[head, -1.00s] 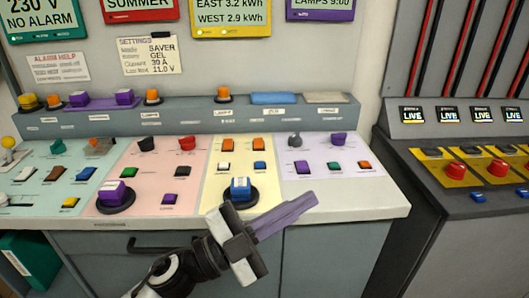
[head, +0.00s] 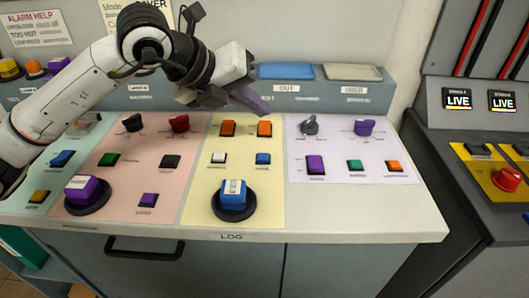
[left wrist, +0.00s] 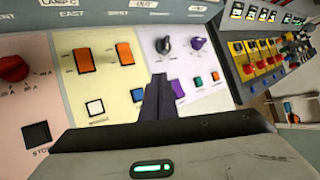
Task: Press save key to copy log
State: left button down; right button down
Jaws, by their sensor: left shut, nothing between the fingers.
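The yellow log panel (head: 240,178) carries a large blue key (head: 233,193) on a round black base, a small white key (head: 218,158), a small blue key (head: 263,158) and two orange switches (head: 246,128). The key legends are too small to read, so I cannot tell which is the save key. My left gripper (head: 258,103) is shut and empty, its purple fingers over the back of the panel, near the orange switches. In the left wrist view the fingers (left wrist: 158,98) point between the yellow and lilac panels; the white key (left wrist: 95,107) and small blue key (left wrist: 137,94) show left of them.
The pink panel (head: 130,190) at left has a large purple key (head: 82,189) and red knob (head: 180,123). The lilac panel (head: 345,140) at right has knobs and small keys. Trays (head: 286,71) line the back ledge. A dark console (head: 470,200) stands at right.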

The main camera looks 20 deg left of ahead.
aim_at(258, 159)
pick_arm(q)
jog(key=shift+f, duration=0.1)
pick_arm(e)
jog(key=shift+f, duration=0.1)
